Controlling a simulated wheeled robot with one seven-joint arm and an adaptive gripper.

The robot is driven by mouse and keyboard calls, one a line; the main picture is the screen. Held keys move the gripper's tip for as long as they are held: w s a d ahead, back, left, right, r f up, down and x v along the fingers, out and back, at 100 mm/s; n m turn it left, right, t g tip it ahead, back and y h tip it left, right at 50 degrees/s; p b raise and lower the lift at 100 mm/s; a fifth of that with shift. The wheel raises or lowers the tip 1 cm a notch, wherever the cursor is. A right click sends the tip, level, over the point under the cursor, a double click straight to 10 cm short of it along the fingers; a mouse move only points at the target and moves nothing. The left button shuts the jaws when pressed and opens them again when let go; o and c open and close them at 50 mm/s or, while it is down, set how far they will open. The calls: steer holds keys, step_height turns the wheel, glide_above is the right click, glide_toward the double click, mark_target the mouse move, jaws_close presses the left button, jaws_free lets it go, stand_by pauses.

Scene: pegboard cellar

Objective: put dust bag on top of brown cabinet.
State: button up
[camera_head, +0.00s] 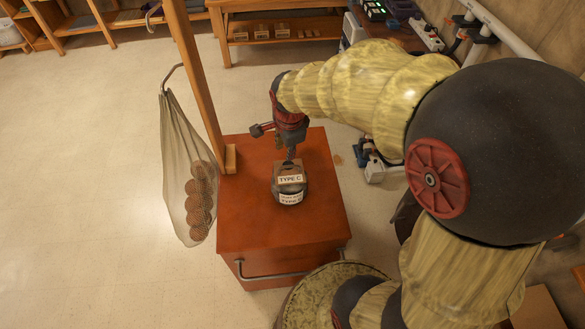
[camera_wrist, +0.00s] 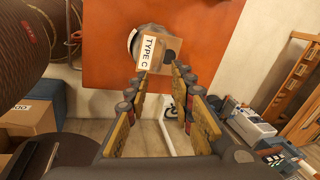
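The dust bag (camera_head: 290,190) is a small dark grey bag with a tan card collar and white labels, one reading "TYPE C". It appears to rest on the red-brown top of the brown cabinet (camera_head: 252,225), near the middle. My gripper (camera_head: 291,156) is just behind the bag, low over the cabinet. In the wrist view, the bag (camera_wrist: 172,54) lies just beyond my fingertips against the cabinet top (camera_wrist: 108,68). The fingers are spread, with a clear gap between them. Whether a fingertip touches the card cannot be told.
A wooden post (camera_head: 200,85) stands at the cabinet's left rear. A net bag of brown balls (camera_head: 198,200) hangs left of the cabinet. A wooden shelf (camera_head: 275,28) stands behind. The floor at left is clear.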

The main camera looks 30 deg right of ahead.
steer(key=s+a+r+n+t, duration=0.1)
steer(key=s+a+r+n, duration=0.1)
steer(key=s+r+n, duration=0.2)
steer(key=s+a+r+n, duration=0.3)
steer(key=s+r+n, duration=0.2)
steer(key=s+n, duration=0.3)
steer(key=s+a+r+n+t+y, duration=0.1)
steer(key=s+a+r+n, duration=0.2)
steer(key=s+r+n, duration=0.2)
steer(key=shift+s+n+t, duration=0.3)
steer(key=shift+s+n, duration=0.25)
steer(key=shift+n, duration=0.55)
steer(key=shift+f+b, duration=0.85)
steer(key=shift+d, duration=0.2)
